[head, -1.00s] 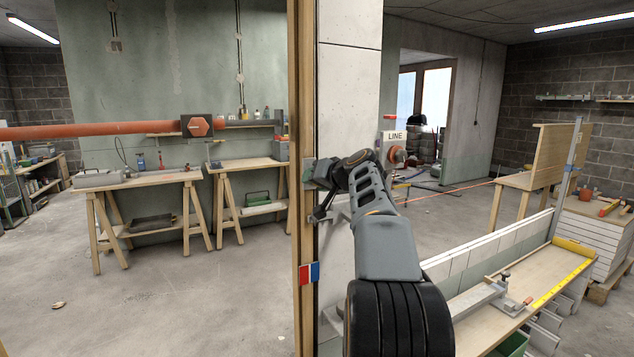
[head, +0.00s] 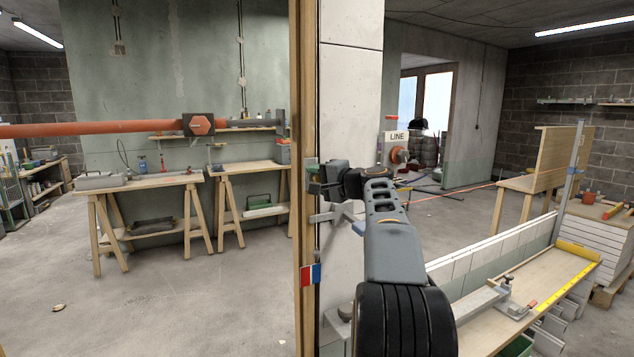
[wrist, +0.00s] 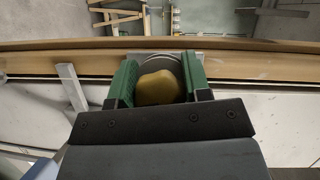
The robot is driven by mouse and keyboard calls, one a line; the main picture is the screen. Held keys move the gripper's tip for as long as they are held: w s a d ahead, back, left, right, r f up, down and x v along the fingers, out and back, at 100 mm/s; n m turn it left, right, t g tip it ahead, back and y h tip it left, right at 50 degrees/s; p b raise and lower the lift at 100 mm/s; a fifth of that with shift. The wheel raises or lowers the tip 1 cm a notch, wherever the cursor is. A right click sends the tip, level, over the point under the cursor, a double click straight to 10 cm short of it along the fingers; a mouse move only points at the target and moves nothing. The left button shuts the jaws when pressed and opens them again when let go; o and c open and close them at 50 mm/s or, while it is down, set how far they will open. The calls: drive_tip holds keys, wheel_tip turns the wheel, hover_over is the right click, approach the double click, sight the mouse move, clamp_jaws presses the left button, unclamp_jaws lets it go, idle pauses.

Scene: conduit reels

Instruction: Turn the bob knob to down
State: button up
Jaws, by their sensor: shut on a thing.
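In the wrist view, a rounded brass-coloured knob (wrist: 160,88) sits between the green finger pads of my gripper (wrist: 158,82). A grey disc (wrist: 158,60) shows behind it, close to the wooden post. My gripper is shut on the knob, with one pad at each side. In the head view, my gripper (head: 318,180) reaches the wooden post (head: 303,120) from the right; the knob is hidden there by the gripper. No marking for the knob's setting can be read in either view.
A grey metal bracket (head: 337,214) juts from the post just below my gripper. A red and blue plate (head: 310,275) is lower on the post. A bench (head: 535,275) with a yellow rule stands at the right. Open floor (head: 190,305) lies at the left.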

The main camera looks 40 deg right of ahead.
drive_tip(key=shift+m, duration=0.5)
drive_tip(key=shift+t, duration=0.3)
drive_tip(key=o, duration=0.9)
drive_tip(key=b+v, duration=0.1)
drive_tip(key=v, duration=1.3)
drive_tip(key=shift+w+d, duration=0.1)
